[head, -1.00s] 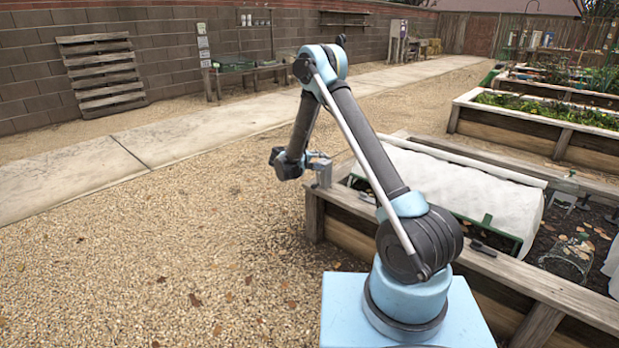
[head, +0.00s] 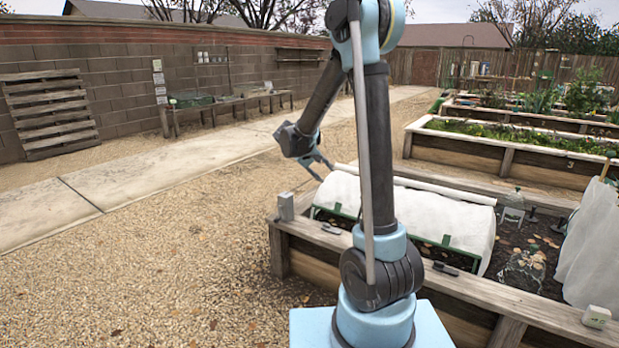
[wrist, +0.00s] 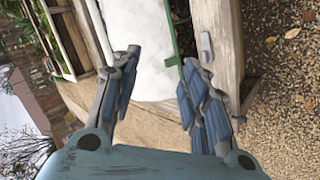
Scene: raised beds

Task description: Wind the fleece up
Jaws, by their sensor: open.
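The white fleece (head: 445,215) lies draped over a low green frame (head: 435,244) in the near raised bed. A white roll or tube (head: 440,185) runs along its far edge. In the wrist view the fleece (wrist: 143,45) shows beyond my fingers, with a green bar (wrist: 171,35) along its side. My gripper (head: 318,166) is open and empty, above the bed's left end near the tube's end. In the wrist view my gripper's blue-padded fingers (wrist: 160,92) stand wide apart. My upright arm hides part of the fleece.
A grey box (head: 286,206) sits on the bed's left corner. White cloth (head: 590,245) hangs at the right, near a small pale device (head: 597,316). Gravel (head: 170,270) at the left is clear.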

